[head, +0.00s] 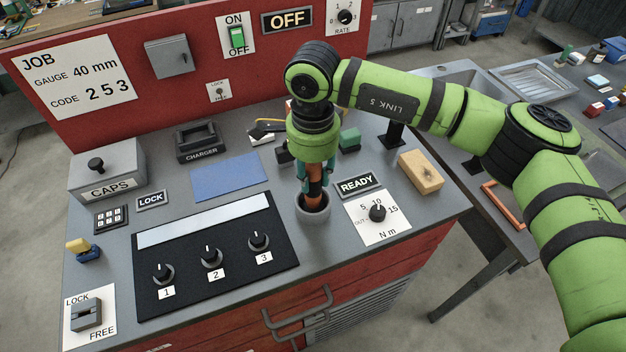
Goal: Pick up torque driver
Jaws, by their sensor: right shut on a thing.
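The torque driver (314,186) is orange and black and stands upright. Its lower end is at the mouth of a grey round holder (312,215) on the bench; the holder's rim hides how deep it sits. My right gripper (314,174) comes down from above and is shut on the driver, with teal fingers on either side. The gripper body hides the driver's top. My left gripper is not in view.
A black panel (215,277) with three knobs lies left of the holder. The READY sign (356,185), a torque dial plate (377,216) and a tan block (420,172) are right. A blue mat (230,177) and charger (199,141) are behind left. A red upright panel (120,40) bounds the back.

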